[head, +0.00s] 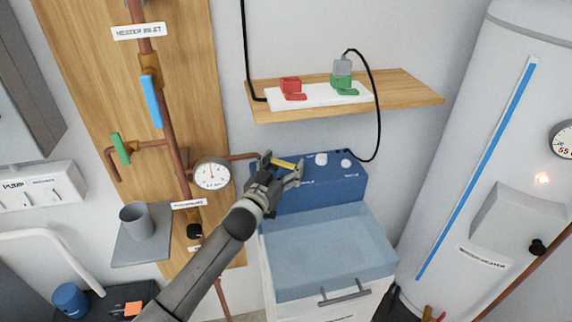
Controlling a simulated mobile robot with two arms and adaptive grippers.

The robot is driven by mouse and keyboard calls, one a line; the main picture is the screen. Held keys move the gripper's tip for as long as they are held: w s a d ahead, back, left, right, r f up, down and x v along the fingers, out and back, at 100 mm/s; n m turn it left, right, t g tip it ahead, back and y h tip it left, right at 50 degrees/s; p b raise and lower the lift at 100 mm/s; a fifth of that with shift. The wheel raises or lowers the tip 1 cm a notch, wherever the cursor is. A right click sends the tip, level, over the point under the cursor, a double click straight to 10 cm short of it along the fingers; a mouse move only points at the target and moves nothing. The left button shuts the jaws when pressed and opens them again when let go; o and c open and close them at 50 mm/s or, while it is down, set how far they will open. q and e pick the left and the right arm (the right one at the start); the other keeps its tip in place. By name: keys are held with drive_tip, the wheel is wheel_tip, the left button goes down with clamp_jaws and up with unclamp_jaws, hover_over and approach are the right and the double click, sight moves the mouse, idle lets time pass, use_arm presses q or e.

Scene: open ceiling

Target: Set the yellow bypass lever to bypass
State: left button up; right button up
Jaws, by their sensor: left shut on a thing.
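The yellow bypass lever (284,163) sits on the blue unit (318,187) below the wooden shelf. It lies nearly flat, running slightly down to the right. My left gripper (283,168) reaches it from the lower left, with one finger on each side of the lever. It is shut on the lever, and the fingers hide the lever's ends. White lettering lies on the blue panel near the gripper, too small to read. My right gripper is not in view.
White knobs (321,159) stand on the blue unit just right of my gripper. A gauge (211,174) and copper pipe are close on the left. The shelf (408,91) with a white power strip (258,99) overhangs above, and a black cord hangs at right.

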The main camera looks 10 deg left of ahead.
use_arm(q)
drive_tip(key=o, duration=1.2)
drive_tip(key=shift+f, duration=0.1)
drive_tip(key=shift+c, duration=0.2)
drive_tip(key=shift+o, duration=1.4)
drive_tip(key=v, duration=0.7)
drive_tip(key=shift+s, duration=0.3)
drive_tip(key=shift+a, duration=0.1)
